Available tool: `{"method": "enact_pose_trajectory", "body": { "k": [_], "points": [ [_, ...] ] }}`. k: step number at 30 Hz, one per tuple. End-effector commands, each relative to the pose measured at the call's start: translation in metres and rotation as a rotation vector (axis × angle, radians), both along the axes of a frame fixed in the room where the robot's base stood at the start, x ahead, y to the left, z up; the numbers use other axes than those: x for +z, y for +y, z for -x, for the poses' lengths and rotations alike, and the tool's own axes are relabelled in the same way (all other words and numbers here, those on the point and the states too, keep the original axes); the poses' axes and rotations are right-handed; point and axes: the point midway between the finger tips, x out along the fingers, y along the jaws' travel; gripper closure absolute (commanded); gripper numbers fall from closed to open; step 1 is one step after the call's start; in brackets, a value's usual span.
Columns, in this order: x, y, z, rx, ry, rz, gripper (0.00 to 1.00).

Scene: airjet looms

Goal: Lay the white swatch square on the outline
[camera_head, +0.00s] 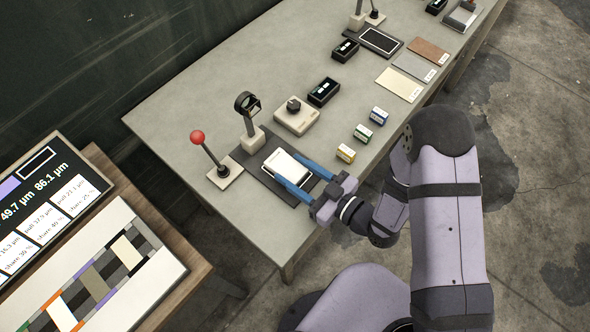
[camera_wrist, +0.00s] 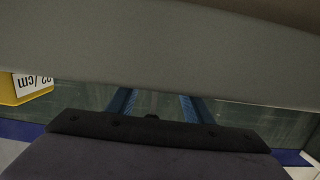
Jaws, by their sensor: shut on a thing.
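The white swatch (camera_head: 287,166) is over the dark mat (camera_head: 252,164) near the table's front left end. My gripper (camera_head: 283,164) has its two blue fingers along opposite sides of the swatch and is shut on it. I cannot tell whether the swatch touches the mat or is just above it. The outline is largely hidden under the swatch, so their alignment is unclear. In the wrist view the blue fingers (camera_wrist: 158,105) show only in part, behind a broad grey surface that fills the upper picture.
A red-knobbed lever (camera_head: 210,150), a magnifier stand (camera_head: 248,118) and a knob box (camera_head: 296,116) stand close behind the mat. Small yellow (camera_head: 345,153), green (camera_head: 363,133) and blue (camera_head: 379,115) blocks stand to the right. Several flat swatches (camera_head: 398,84) lie farther right.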

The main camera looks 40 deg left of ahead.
Motion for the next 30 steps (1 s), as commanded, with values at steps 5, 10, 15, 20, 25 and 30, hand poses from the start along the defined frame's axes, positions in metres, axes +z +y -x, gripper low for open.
{"method": "enact_pose_trajectory", "body": {
  "k": [5, 10, 15, 20, 25, 30],
  "points": [
    [-0.0027, 0.0002, -0.0002, 0.000, -0.001, -0.002, 0.76],
    [-0.0029, 0.0002, -0.0002, 0.000, -0.001, -0.002, 0.76],
    [-0.0071, 0.0000, -0.0001, 0.000, -0.001, -0.001, 0.51],
    [-0.0059, 0.0000, -0.0001, 0.000, -0.001, -0.001, 0.35],
    [-0.0058, 0.0000, -0.0001, 0.000, 0.000, -0.001, 0.35],
    [-0.0017, 0.0000, -0.0001, 0.000, -0.001, -0.001, 0.35]
  ]
}}
